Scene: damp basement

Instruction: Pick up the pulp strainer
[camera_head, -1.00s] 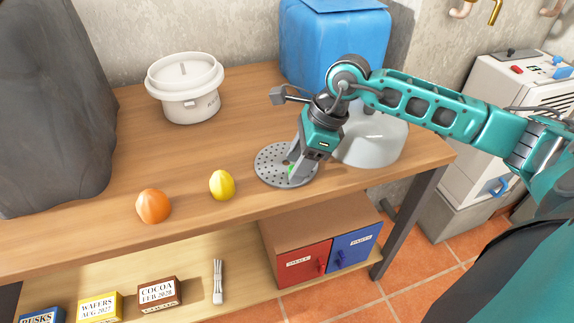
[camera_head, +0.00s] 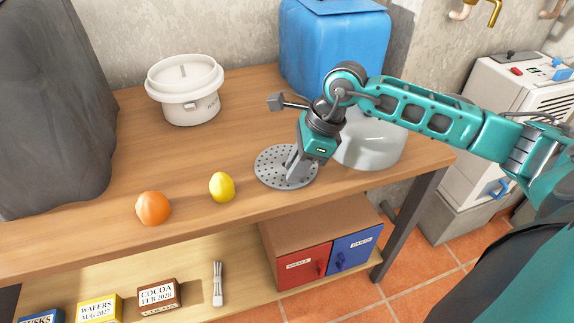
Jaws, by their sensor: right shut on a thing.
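The pulp strainer (camera_head: 272,163) is a flat grey perforated disc on the wooden table, near its front edge and right of the lemon. My right gripper (camera_head: 291,178) comes down from above onto the disc and is shut on it, at about its middle. The fingers hide the exact place of contact. I cannot tell whether the disc is clear of the tabletop. My left gripper is not in the view.
An orange (camera_head: 153,208) and a lemon (camera_head: 222,187) lie left of the strainer. A white lidded pot (camera_head: 190,104) stands farther back. A pale rounded vessel (camera_head: 372,147) is close behind my right gripper, before a blue container (camera_head: 335,50). A lower shelf holds boxes (camera_head: 158,295).

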